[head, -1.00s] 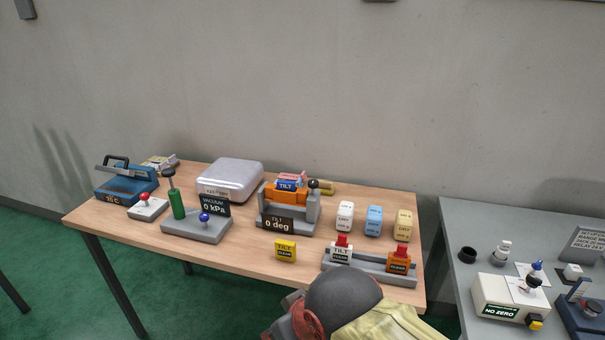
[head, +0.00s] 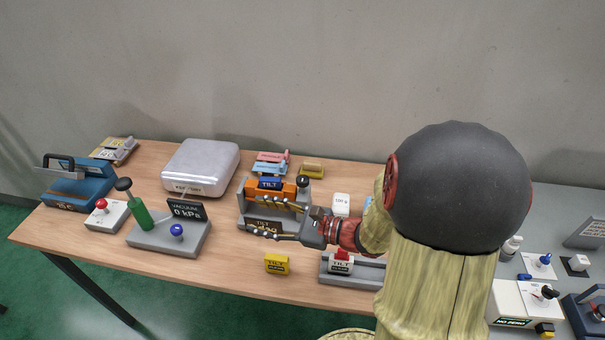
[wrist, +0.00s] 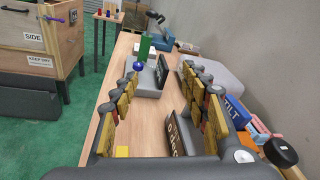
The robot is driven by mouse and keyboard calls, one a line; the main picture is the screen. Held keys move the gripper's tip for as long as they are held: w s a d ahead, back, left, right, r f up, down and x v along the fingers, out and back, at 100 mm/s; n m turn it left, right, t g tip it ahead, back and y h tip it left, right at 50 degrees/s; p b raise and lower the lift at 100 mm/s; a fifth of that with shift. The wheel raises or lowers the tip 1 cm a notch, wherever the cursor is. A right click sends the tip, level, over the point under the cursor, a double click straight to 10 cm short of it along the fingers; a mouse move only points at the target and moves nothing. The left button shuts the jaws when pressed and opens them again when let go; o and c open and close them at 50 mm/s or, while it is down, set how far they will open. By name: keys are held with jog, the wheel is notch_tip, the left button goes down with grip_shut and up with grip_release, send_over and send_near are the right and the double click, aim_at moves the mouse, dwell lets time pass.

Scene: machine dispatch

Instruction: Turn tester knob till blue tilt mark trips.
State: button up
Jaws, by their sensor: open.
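The tilt tester (head: 245,212) stands near the middle of the wooden table. An orange cradle (head: 290,192) on it carries a blue mark labelled TILT (head: 270,183), which looks level; the mark also shows in the wrist view (wrist: 237,112). The black knob (head: 303,181) is at the tester's right end, and in the wrist view (wrist: 281,152) it lies right of my fingers. My gripper (head: 250,213) is open, its fingers spread across the tester's front. In the wrist view the tester's display (wrist: 180,138) sits between the fingers, apart from the knob. In the head view the fingers partly hide the reading.
A vacuum pump (head: 160,238) stands left of the tester, with a silver box (head: 200,165) behind. A yellow TILT block (head: 277,264) lies in front. The rack with a white TILT block (head: 340,264) is partly hidden by my arm. A grey table (head: 575,200) stands at right.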

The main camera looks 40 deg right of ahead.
jog(key=d+m+t+h, duration=0.2)
jog(key=d+m+h, duration=0.15)
jog(key=d, duration=0.35)
jog(key=m+t+h+p, duration=0.1)
jog(key=m+t+h, duration=0.1)
jog(key=m+h, duration=0.45)
send_near(307, 183)
jog(key=shift+y, duration=0.3)
jog(key=w, duration=0.4)
jog(key=shift+w+d+r, duration=0.1)
jog(key=shift+w+d, duration=0.05)
jog(key=shift+w+d+m, duration=0.15)
jog(key=shift+m, duration=0.15)
jog(key=w, duration=0.7)
jog(key=shift+w+d+b, duration=0.1)
jog(key=shift+w+b, duration=0.05)
jog(key=shift+b, duration=0.15)
jog(key=c, duration=0.3)
jog(key=c, duration=0.7)
jog(key=shift+c, duration=0.5)
